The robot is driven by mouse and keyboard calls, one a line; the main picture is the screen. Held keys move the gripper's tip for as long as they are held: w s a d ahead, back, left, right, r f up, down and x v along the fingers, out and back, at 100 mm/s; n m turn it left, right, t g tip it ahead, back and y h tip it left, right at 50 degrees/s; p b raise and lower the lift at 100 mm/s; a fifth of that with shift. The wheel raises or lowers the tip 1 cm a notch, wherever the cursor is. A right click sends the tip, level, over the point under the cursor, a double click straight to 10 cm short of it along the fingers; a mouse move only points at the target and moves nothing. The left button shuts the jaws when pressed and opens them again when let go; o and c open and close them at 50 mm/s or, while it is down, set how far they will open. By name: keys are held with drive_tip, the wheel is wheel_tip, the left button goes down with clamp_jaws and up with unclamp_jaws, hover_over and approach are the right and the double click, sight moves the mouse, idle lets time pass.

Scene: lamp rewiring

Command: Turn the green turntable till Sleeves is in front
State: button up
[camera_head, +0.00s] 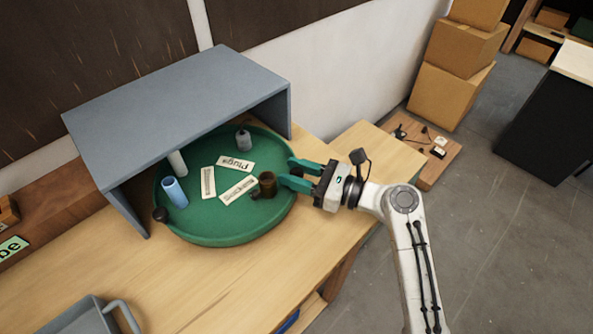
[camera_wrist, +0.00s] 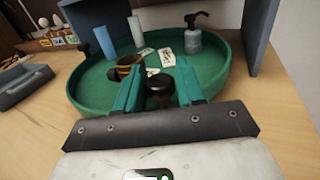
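The round green turntable (camera_head: 225,228) with a raised rim stands on the wooden bench, partly under a blue-grey shelf. It shows in the wrist view too (camera_wrist: 88,98). A card reading Plugs (camera_head: 236,165) lies toward its back. Two more cards, one at the left (camera_head: 208,182) and one nearer the front (camera_head: 238,190), have text too small to read. My gripper (camera_head: 294,173) is at the turntable's right rim. Its green fingers (camera_wrist: 159,82) stand apart on either side of a dark round knob (camera_wrist: 160,88); whether they press on it is unclear.
On the turntable stand a blue cylinder (camera_head: 175,192), a white cylinder (camera_head: 178,163), a brown cup (camera_head: 267,184) and a grey bottle (camera_head: 243,140). Another dark knob (camera_head: 160,215) is at the left rim. The shelf (camera_head: 180,105) covers the back.

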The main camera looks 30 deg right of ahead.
clamp_jaws()
idle(0.3)
drive_tip(key=shift+w, duration=0.1)
